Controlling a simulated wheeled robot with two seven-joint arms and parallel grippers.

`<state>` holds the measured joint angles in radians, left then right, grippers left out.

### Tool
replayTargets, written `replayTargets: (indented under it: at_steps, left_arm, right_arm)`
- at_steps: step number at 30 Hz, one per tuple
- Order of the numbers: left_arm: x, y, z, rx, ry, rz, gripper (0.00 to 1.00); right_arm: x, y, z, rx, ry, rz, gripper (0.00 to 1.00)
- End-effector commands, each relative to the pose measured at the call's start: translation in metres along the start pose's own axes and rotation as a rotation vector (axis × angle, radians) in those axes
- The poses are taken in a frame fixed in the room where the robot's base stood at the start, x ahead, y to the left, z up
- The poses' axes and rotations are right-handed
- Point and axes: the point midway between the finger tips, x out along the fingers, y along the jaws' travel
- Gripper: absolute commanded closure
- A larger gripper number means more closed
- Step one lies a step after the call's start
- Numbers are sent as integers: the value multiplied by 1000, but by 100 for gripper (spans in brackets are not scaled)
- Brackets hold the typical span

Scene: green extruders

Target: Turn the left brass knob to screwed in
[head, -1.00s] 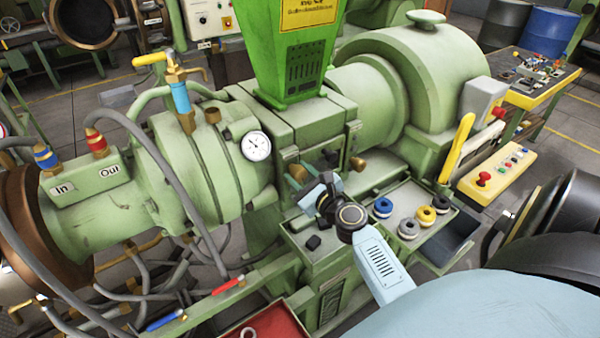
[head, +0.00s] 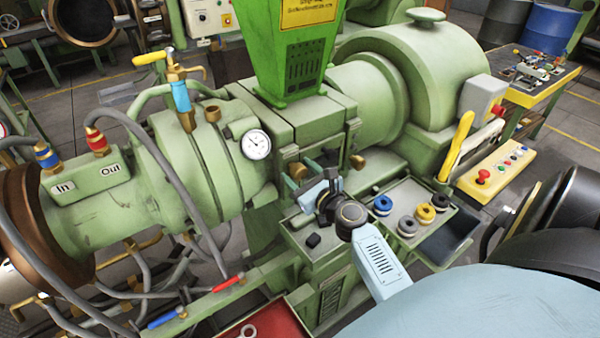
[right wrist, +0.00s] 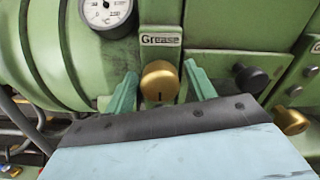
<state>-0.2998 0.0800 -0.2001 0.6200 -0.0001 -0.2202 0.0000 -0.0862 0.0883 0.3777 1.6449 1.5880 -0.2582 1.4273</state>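The left brass knob (head: 298,171) sits on the green extruder's front, below the dial gauge. In the right wrist view the knob (right wrist: 160,84) is under a "Grease" label, with a short dark mark on its lower face. My right gripper (head: 319,168) is in front of the machine beside the knob. In the right wrist view its two teal fingers (right wrist: 160,70) stand apart, one on each side of the knob, with gaps visible. The right brass knob (head: 357,162) is further right and also shows in the right wrist view (right wrist: 291,121). My left gripper is not in view.
A dial gauge (head: 256,145) is above left of the left knob. A black knob (right wrist: 250,78) lies right of the fingers. A tray (head: 455,212) with blue, yellow and grey rings is right of my arm. Grey hoses (head: 160,160) hang at left.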

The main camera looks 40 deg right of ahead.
Motion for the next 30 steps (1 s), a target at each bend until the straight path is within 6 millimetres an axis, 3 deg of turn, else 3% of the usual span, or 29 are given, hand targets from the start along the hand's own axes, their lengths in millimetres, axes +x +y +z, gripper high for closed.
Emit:
replayTargets:
  at_steps: [9, 14, 24, 30]
  left_arm:
    - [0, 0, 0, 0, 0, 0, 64]
    - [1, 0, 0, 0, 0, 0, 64]
    - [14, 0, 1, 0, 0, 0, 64]
    - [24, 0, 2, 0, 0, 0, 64]
  right_arm:
    - [-1, 0, 0, -2, 0, 0, 41]
    - [-15, 1, -2, -3, 2, 1, 41]
    - [-86, 1, -3, -3, 4, 1, 41]
    - [-119, 1, -3, -2, 2, 0, 41]
